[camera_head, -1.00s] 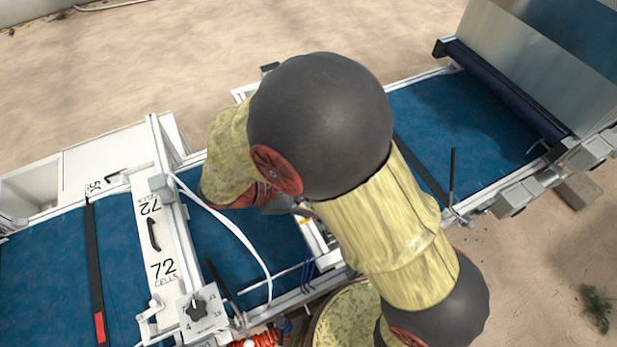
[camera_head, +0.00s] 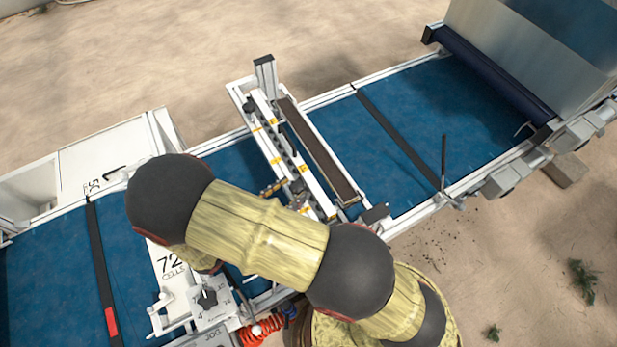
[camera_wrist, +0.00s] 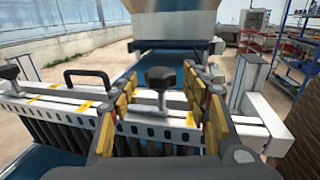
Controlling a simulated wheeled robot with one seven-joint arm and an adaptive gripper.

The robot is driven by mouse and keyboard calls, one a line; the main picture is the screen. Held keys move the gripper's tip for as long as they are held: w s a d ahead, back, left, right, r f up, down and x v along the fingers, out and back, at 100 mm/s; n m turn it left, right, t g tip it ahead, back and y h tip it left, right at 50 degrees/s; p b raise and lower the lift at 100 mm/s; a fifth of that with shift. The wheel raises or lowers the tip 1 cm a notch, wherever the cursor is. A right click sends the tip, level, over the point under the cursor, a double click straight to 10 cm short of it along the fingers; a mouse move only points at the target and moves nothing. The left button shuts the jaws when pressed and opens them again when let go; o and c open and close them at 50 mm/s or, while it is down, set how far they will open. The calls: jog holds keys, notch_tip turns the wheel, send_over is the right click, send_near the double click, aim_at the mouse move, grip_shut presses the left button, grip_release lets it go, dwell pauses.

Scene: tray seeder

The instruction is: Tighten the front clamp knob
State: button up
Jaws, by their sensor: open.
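The front clamp knob (camera_wrist: 161,79) is a black knob on a thin upright stem, standing on the white perforated bar (camera_wrist: 78,108). In the wrist view, my gripper (camera_wrist: 160,84) is open, with one yellow-and-dark finger on each side of the knob and visible gaps to both. I cannot tell how far the knob lies between the fingertips in depth. A second black knob (camera_wrist: 10,73) stands at the far left of the bar. In the head view, the seeder bar (camera_head: 262,130) crosses the blue belt. My arm hides the front knob, and my gripper is not clearly visible there.
A black handle (camera_wrist: 87,76) stands on the bar left of the front knob. A white post (camera_wrist: 247,80) rises at the right. A dial knob (camera_head: 208,298) sits on a plate at the near edge. The belt (camera_head: 415,120) right of the bar is clear.

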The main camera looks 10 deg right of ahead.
aim_at(302, 182)
jog(key=p+x, duration=0.1)
jog(key=x, duration=0.6)
jog(key=shift+w+d, duration=0.1)
jog(key=shift+d, duration=0.15)
jog(key=shift+c, duration=0.3)
jog(key=c, duration=1.1)
grip_shut()
